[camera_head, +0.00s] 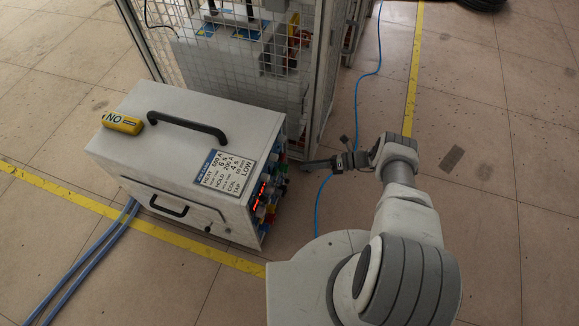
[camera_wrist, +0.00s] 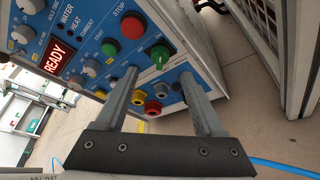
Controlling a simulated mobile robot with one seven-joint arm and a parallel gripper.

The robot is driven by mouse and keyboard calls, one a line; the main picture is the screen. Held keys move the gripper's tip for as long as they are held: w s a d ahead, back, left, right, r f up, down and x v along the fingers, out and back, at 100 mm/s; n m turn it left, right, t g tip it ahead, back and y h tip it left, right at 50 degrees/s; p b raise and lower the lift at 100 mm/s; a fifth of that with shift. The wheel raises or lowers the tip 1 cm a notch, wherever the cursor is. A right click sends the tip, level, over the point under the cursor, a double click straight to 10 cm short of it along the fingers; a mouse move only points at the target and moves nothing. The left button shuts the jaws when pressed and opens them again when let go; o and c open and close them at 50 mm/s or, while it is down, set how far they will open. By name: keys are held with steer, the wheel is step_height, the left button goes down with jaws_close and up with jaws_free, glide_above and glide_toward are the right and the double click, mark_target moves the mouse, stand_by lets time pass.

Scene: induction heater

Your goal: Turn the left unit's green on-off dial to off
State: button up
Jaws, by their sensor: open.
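The unit is a white box (camera_head: 200,130) on the floor in the head view, with its control panel on its right-hand face. In the wrist view the blue panel (camera_wrist: 88,28) fills the upper left. The green dial (camera_wrist: 158,54) has a light pointer mark and sits right of the red STOP button (camera_wrist: 132,25); its labels are too small to read. My gripper (camera_wrist: 158,74) is open and empty. Its fingers point at the panel, one to either side below the dial, with the dial just beyond their tips. Contact cannot be told. In the head view my gripper (camera_head: 308,163) is beside the panel.
A green button (camera_wrist: 110,47) and yellow and red connectors (camera_wrist: 153,107) are close to the fingers. The display (camera_wrist: 58,56) reads READY. A mesh cage (camera_head: 235,50) stands behind the unit.

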mark_target(284, 168)
steer(key=x, duration=0.7)
steer(key=shift+a, duration=0.2)
jaws_close()
